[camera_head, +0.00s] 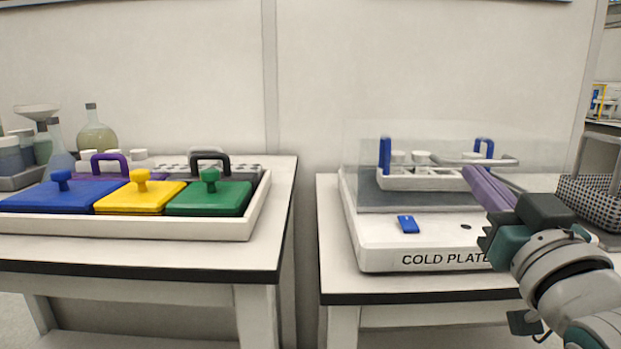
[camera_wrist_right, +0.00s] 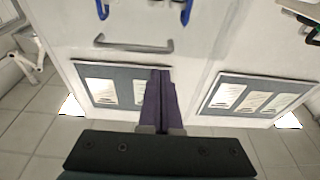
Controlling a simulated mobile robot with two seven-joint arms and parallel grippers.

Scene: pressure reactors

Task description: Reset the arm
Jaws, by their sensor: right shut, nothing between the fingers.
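My right gripper (camera_head: 483,188) comes in from the right in the head view, with its purple fingers together and nothing between them. It is in front of the right side of the cold plate (camera_head: 372,262) and hides part of it. In the right wrist view the purple fingers of the right gripper (camera_wrist_right: 160,80) also show, pressed together and empty. My left gripper is not in view.
A white rack (camera_head: 400,182) with blue handles sits on the cold plate behind a clear shield. A tray (camera_head: 245,229) with blue, yellow and green lids stands on the left table. A wire basket (camera_head: 597,203) is at right.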

